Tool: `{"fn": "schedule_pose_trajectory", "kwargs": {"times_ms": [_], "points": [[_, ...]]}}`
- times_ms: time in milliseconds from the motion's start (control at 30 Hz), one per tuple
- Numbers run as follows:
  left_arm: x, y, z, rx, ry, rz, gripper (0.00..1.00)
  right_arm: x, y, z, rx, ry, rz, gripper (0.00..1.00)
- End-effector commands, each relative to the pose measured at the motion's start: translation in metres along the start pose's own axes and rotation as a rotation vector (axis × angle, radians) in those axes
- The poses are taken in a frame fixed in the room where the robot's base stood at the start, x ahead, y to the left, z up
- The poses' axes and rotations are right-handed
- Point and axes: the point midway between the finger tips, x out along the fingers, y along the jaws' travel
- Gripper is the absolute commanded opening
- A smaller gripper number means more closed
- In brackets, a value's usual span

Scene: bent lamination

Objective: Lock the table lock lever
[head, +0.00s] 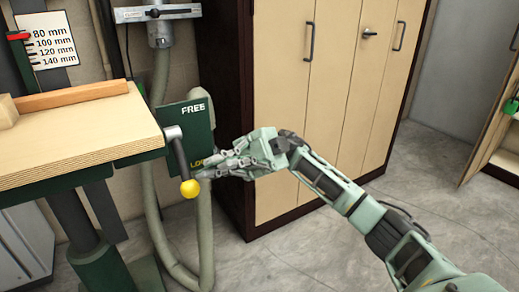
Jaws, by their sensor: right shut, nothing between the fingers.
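The table lock lever (179,155) is a grey arm with a yellow ball knob, mounted on the side of the green machine. It points down and slightly right, with the knob at its lower end. A green plate (186,122) behind it reads FREE at the top; a yellow word lower down is partly hidden by my fingers. My right gripper (208,168) is just right of the lever, its fingers pointing left over the plate's lower edge. It is shut and empty. I cannot tell whether a fingertip touches the lever. My left gripper is not in view.
A wooden machine table (75,139) with a wood fence stands at the left. A grey hose (151,210) runs down behind the lever. A tall cabinet (285,90) stands behind my right arm. The floor at lower right is clear.

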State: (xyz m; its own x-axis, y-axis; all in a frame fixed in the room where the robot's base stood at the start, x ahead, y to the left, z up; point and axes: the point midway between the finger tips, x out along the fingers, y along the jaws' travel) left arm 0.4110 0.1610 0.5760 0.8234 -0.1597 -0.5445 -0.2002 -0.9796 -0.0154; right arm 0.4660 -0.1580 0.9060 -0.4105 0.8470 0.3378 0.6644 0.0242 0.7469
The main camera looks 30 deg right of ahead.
Motion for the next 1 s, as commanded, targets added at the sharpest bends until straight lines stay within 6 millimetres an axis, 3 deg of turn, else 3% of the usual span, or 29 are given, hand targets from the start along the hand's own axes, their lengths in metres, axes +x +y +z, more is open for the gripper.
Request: {"fn": "schedule_pose_trajectory", "kwargs": {"times_ms": [67, 100, 300, 500, 700, 1000], "points": [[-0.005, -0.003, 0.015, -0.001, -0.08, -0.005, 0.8, 0.003, 0.004, -0.003, 0.0, 0.0, 0.0, 0.0], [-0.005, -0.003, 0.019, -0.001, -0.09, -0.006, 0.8, -0.008, 0.004, -0.001, 0.001, -0.004, 0.005, 0.0], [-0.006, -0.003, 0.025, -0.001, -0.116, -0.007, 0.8, -0.051, 0.005, -0.001, 0.0, -0.003, 0.005, 0.0], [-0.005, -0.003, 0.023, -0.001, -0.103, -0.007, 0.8, -0.08, 0.005, -0.001, -0.001, -0.001, 0.002, 0.0], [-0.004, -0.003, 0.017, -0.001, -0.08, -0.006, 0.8, -0.095, 0.005, -0.001, 0.0, -0.001, 0.0, 0.0], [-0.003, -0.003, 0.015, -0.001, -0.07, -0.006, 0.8, -0.098, 0.005, -0.002, 0.0, 0.0, 0.0, 0.0]]}}
